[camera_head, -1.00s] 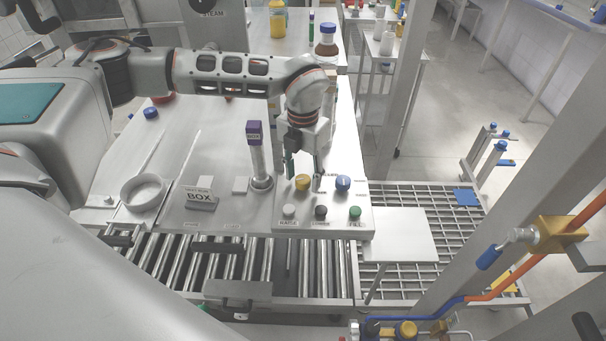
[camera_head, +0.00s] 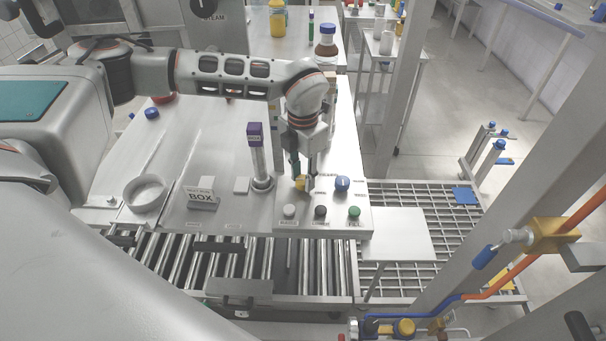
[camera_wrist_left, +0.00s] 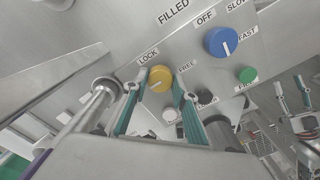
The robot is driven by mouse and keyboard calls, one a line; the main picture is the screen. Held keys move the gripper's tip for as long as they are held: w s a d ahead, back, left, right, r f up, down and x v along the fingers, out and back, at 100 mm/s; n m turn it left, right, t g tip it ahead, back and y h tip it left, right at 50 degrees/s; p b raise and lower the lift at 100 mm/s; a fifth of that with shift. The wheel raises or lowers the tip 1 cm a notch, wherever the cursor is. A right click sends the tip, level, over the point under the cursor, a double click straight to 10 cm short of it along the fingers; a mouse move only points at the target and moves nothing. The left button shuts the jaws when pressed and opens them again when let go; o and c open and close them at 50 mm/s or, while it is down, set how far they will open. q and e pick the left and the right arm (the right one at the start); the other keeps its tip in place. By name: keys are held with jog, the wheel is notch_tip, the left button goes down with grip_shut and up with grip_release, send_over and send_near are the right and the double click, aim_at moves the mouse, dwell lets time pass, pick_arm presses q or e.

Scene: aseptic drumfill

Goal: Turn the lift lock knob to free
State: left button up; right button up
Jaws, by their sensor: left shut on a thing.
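The yellow lift lock knob (camera_head: 300,184) is on the front panel of the bench. In the left wrist view the knob (camera_wrist_left: 160,78) sits between the LOCK label (camera_wrist_left: 148,57) on its left and the FREE label (camera_wrist_left: 187,67) on its right. I cannot tell clearly which label its pointer faces. My left gripper (camera_head: 304,177) reaches down from above and is shut on the knob. Its green-sided fingers (camera_wrist_left: 156,85) are on either side of the knob in the wrist view. My right gripper is not in view.
A blue knob (camera_head: 342,183) with OFF, SLOW and FAST labels is right of the yellow one. White, black and green buttons (camera_head: 354,212) line the panel's front. A purple-topped post (camera_head: 255,150) stands to the left. A roller conveyor (camera_head: 270,262) runs in front.

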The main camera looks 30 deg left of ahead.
aim_at(303, 180)
pick_arm(q)
jog(key=o, duration=1.1)
notch_tip(303, 180, up, 12)
jog(key=shift+r, duration=0.1)
